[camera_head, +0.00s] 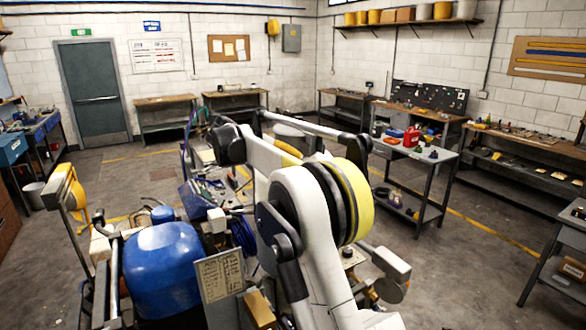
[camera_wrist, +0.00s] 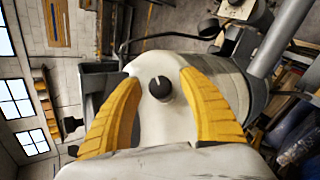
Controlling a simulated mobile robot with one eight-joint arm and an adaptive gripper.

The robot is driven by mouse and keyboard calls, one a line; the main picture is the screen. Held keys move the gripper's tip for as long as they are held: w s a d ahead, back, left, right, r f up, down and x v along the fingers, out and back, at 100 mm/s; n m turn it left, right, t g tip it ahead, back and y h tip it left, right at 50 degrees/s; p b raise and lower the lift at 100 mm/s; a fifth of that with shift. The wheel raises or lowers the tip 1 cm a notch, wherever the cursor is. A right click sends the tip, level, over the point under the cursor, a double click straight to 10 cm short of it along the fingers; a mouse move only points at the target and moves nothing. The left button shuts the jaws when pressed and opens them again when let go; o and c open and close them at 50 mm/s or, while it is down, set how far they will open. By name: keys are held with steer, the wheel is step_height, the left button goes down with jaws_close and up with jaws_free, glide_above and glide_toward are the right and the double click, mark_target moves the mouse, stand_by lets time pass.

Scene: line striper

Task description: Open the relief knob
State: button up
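The knob (camera_wrist: 161,88) is small, round and black with a light pointer mark, and it sits on a white rounded housing (camera_wrist: 153,62) in the wrist view. My gripper (camera_wrist: 160,77) has two yellow fingers spread apart, one on each side of the knob. I see a gap between each finger and the knob, so it is open and holds nothing. In the head view the line striper (camera_head: 162,265), with its blue cover, stands at the lower left. My white arm reaches over it and hides part of it. I cannot make out the knob or my fingers there.
A grey cylinder and pipe (camera_wrist: 280,38) lie right of the housing in the wrist view. In the head view a grey cart (camera_head: 440,158) with a red can stands at the right. Workbenches (camera_head: 167,113) line the walls. Open floor (camera_head: 455,262) lies at the right.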

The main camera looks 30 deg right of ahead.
steer(key=shift+a, duration=0.1)
steer(key=v, duration=1.2)
steer(key=s+a+f+m+t+y+b, duration=0.1)
steer(key=s+a+f+t+y+b, duration=0.1)
steer(key=s+f+b, duration=0.7)
steer(key=s+a+f+m+t+y+b, duration=0.2)
steer(key=s+a+f+y+b, duration=0.3)
steer(key=s+f+b, duration=0.4)
steer(key=s+a+f+m+t+y+b, duration=0.2)
steer(key=s+f+b, duration=0.8)
steer(key=s+f, duration=1)
step_height(320, 180, down, 8)
steer(key=a+y, duration=0.2)
steer(key=shift+a, duration=0.35)
